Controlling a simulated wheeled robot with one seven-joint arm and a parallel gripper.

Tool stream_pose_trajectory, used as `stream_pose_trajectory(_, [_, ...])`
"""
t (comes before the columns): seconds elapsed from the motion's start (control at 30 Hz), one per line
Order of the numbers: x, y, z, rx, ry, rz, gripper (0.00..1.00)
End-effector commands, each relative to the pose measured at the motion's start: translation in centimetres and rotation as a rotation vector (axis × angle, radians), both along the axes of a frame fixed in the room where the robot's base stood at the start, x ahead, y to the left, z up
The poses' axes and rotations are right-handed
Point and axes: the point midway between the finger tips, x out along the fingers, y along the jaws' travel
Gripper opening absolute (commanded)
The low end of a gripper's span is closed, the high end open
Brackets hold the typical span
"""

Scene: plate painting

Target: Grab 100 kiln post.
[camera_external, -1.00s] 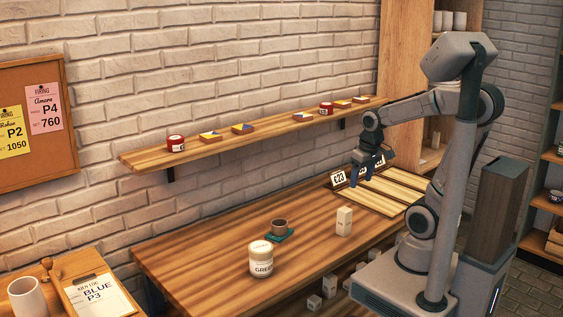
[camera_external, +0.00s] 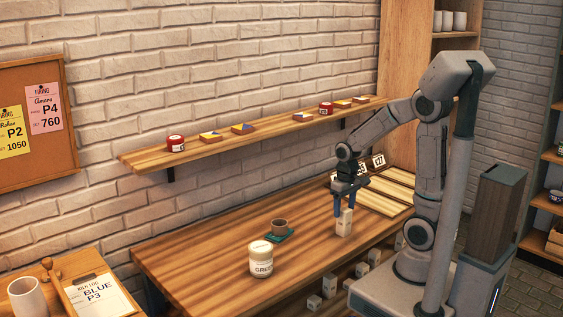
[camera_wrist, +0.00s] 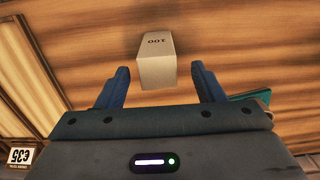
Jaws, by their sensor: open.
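The 100 kiln post (camera_external: 344,226) is a pale upright block on the wooden table. In the wrist view the post (camera_wrist: 157,60) shows its marking, "100", upside down. My gripper (camera_external: 345,214) is over the post in the external view, with its blue fingers pointing down around the post's upper part. In the wrist view my gripper (camera_wrist: 163,82) is open, one finger on each side of the post. Gaps show between the fingers and the post, and I see no contact.
A jar labelled GREEN (camera_external: 261,260) and a small brown cup on a teal coaster (camera_external: 279,230) stand left of the post. Slatted boards with price cards (camera_external: 379,161) lie behind right. Several smaller posts (camera_external: 329,285) sit on a lower shelf. The wall shelf (camera_external: 280,127) holds small items.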

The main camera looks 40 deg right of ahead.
Motion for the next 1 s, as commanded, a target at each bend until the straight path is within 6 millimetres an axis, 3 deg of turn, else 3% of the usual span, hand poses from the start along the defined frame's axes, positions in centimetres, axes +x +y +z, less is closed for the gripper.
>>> stream_pose_trajectory(0.4, [-0.1,-0.2,-5.0,0.000,0.002,0.000,0.62])
stream_pose_trajectory(0.67, [-0.1,-0.2,-5.3,0.000,0.000,0.000,0.62])
stream_pose_trajectory(0.7, [-0.1,-0.2,-5.3,0.000,0.000,0.000,0.59])
stream_pose_trajectory(0.9, [-0.1,-0.2,-5.3,0.000,0.000,0.000,0.04])
stream_pose_trajectory(1.0, [-0.1,-0.2,-5.3,0.000,-0.001,0.000,0.04])
